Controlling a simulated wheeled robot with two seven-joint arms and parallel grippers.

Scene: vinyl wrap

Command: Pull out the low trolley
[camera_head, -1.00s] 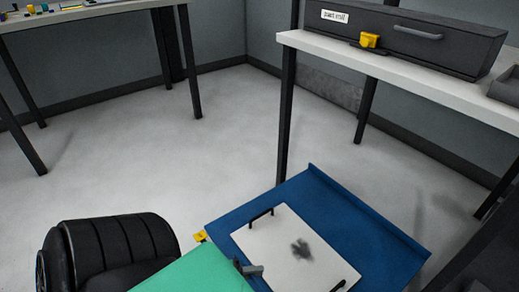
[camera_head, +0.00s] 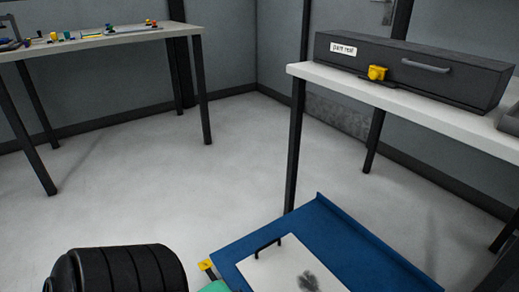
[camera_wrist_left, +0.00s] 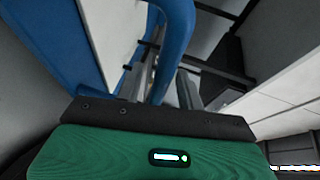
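The low trolley (camera_head: 350,245) is blue with a raised rim and shows at the lower right of the head view. A white board (camera_head: 285,270) with a black handle and a dark smudge lies on its deck. The green body of my left gripper (camera_head: 215,287) barely shows at the bottom edge, beside the trolley's left corner. In the left wrist view, the gripper's grey fingers (camera_wrist_left: 166,88) lie close on both sides of a blue curved bar (camera_wrist_left: 172,35) and appear shut on it. The contact itself is partly hidden. My right gripper is not in view.
Another table (camera_head: 100,40) with small coloured items stands at the back left. The grey floor (camera_head: 170,185) between them is clear.

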